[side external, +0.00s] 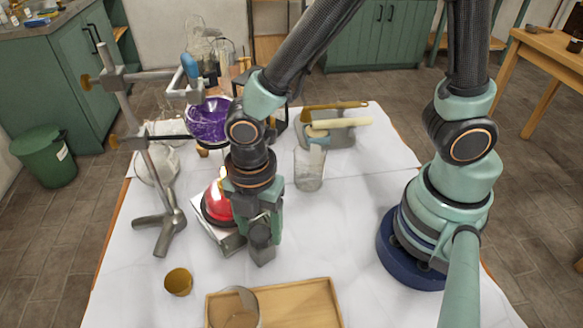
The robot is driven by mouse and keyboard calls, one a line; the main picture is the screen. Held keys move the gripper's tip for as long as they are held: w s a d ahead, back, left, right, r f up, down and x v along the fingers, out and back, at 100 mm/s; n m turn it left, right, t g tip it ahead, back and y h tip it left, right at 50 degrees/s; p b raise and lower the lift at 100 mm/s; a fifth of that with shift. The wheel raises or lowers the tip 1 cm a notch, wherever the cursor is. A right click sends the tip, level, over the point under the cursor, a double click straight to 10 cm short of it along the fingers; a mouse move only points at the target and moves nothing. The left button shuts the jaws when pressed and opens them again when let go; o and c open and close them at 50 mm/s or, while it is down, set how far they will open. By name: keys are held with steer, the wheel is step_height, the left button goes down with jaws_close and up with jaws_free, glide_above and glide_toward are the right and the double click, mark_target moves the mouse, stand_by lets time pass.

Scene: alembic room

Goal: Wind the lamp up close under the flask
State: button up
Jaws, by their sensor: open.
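The flask (208,122), round with purple contents, is held by a clamp on a metal stand (152,165). The lamp (216,203), with a red body, sits below it on a small pale-topped platform (228,240), with a visible gap between flask and lamp. My gripper (262,248) points down just right of the platform, its jaws open. My gripper and wrist cover the lamp's right side and part of the platform. I cannot make out a winding knob, nor whether the fingers touch anything.
A glass beaker (309,168) stands behind my gripper, near a grey tray (340,137) holding tools. A wooden tray (305,300) with a glass vessel (235,308) is at the front. A small brass cup (178,281) stands front left. The white cloth right of my gripper is clear.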

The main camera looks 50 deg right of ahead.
steer(key=shift+f, duration=0.1)
jaws_close()
steer(key=shift+m, duration=0.3)
steer(key=m, duration=1.3)
steer(key=shift+m, duration=2.5)
